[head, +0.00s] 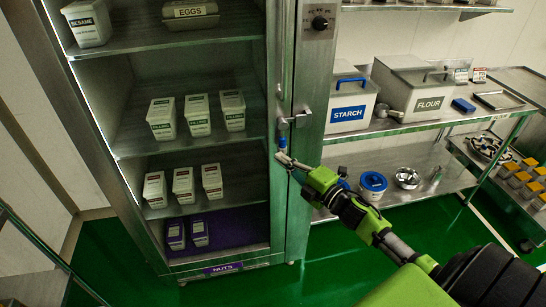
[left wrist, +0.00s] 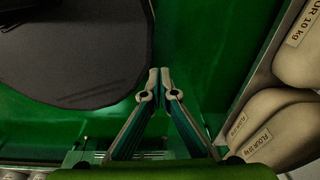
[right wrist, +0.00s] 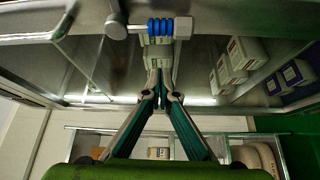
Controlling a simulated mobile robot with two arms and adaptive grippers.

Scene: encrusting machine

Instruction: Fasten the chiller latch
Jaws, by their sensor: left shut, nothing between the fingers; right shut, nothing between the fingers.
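The chiller (head: 158,229) is a tall steel cabinet at the left of the head view, its shelves showing. The latch (head: 283,125) is on its right-hand upright, with a short arm ending in a blue grip (head: 282,142) that hangs down. In the right wrist view the blue ribbed grip (right wrist: 160,26) lies across the top, beyond the fingertips. My right gripper (head: 283,158) is shut and empty, just below the grip; I cannot tell whether they touch. Its fingertips (right wrist: 160,76) meet in the right wrist view. My left gripper (left wrist: 160,72) is shut and empty, away from the chiller.
Labelled tubs (head: 198,114) fill the chiller shelves. Right of it, a steel shelf unit (head: 430,122) holds a starch bin (head: 350,92), a flour bin (head: 412,88) and a blue-lidded tub (head: 373,184). Flour sacks (left wrist: 270,128) are beside my left gripper. Green floor is free in front.

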